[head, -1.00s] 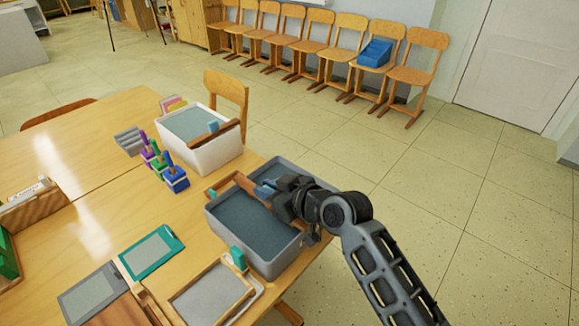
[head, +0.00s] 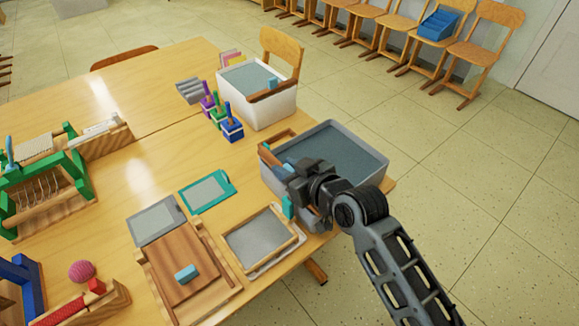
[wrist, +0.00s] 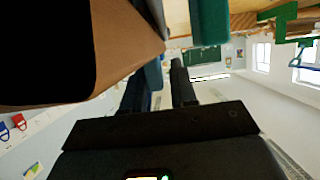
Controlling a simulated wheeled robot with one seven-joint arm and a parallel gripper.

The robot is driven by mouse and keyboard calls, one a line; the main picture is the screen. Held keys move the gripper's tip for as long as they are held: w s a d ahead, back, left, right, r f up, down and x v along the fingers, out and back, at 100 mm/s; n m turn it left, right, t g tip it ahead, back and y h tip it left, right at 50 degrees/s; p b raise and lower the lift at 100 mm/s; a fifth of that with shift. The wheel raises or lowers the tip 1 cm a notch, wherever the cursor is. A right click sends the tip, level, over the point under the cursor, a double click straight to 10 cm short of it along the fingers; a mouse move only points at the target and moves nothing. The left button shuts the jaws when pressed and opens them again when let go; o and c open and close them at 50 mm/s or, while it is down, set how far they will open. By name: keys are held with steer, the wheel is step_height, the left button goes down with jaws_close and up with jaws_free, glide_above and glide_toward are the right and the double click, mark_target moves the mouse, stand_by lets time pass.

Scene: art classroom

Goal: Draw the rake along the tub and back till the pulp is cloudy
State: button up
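The grey tub (head: 372,178) stands at the table's right corner in the head view, holding dark blue-grey pulp (head: 345,148). The rake (head: 268,156), a wooden bar with a blue grip (head: 283,168), lies across the tub's near-left end. My gripper (head: 300,176) is over that end, with the rake's blue grip between its fingers. In the wrist view the fingers (wrist: 158,92) close around a blue part, and a large brown wooden face fills the upper left. The rake's lower edge is hidden by my gripper and the tub wall.
A white tub (head: 268,108) with its own wooden bar stands behind. Small colored stamp-like blocks (head: 231,125), a teal frame (head: 207,191) and a wooden-framed screen (head: 258,240) lie left and in front. A wooden board (head: 185,265) is farther left. Floor to the right is clear.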

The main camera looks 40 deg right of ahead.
steer(key=shift+o, duration=1.4)
steer(key=shift+a, duration=0.2)
steer(key=shift+d, duration=0.1)
steer(key=shift+b+v, duration=0.45)
steer(key=shift+v, duration=3.45)
